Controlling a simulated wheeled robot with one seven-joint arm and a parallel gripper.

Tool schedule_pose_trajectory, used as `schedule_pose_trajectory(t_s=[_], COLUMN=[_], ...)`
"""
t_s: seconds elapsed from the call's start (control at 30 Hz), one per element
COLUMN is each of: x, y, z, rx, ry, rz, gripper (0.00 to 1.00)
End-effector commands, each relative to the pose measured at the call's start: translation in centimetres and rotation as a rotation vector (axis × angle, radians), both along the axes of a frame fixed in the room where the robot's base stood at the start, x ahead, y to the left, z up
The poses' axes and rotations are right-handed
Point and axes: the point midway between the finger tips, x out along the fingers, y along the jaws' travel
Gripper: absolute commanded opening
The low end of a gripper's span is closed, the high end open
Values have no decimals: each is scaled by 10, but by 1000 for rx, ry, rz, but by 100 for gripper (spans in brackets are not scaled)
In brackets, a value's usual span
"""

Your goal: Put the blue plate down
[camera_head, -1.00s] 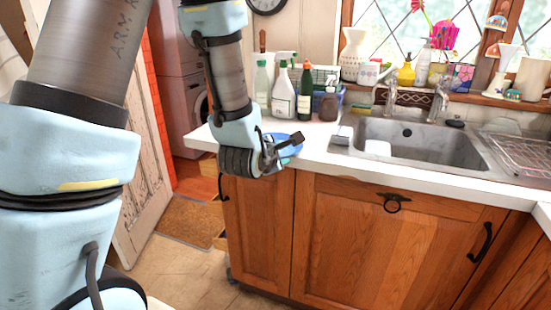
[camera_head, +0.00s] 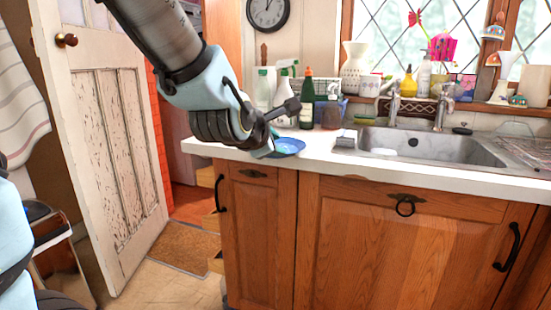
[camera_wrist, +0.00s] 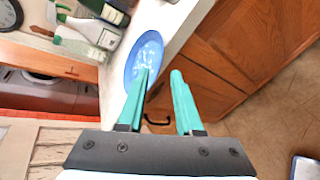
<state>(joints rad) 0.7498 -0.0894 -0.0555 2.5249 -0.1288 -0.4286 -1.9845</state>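The blue plate (camera_head: 290,145) lies on the white counter near its front left edge, left of the sink. It looks flat there, with a paler middle. My gripper (camera_head: 264,149) is at the plate's left side, and the arm hides part of that side. In the wrist view the plate (camera_wrist: 150,52) is ahead of the fingers. My gripper's two green fingers (camera_wrist: 160,73) are apart, with a gap between them. The left finger overlaps the plate's near part and the right finger is outside its rim. I cannot tell whether a finger touches the plate.
Several bottles (camera_head: 306,103) stand behind the plate at the back of the counter. The steel sink (camera_head: 425,150) is to the right, with a grey item (camera_head: 346,139) at its left edge. The counter front (camera_head: 400,180) is bare. A door (camera_head: 105,140) stands at the left.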

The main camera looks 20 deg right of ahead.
Motion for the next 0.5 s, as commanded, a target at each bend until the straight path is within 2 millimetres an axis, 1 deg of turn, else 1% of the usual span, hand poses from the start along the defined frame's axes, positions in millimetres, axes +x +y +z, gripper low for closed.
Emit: schedule_pose_trajectory(t_s=[0.2, 0.37, 0.47, 0.5], x=[-4, -2, 5, 9], y=[3, 5, 17, 27], z=[1, 0, -11, -19], rx=[0, 13, 99, 163], ry=[-1, -2, -20, -32], rz=[-1, -3, -14, -24], gripper=[35, 35, 35, 35])
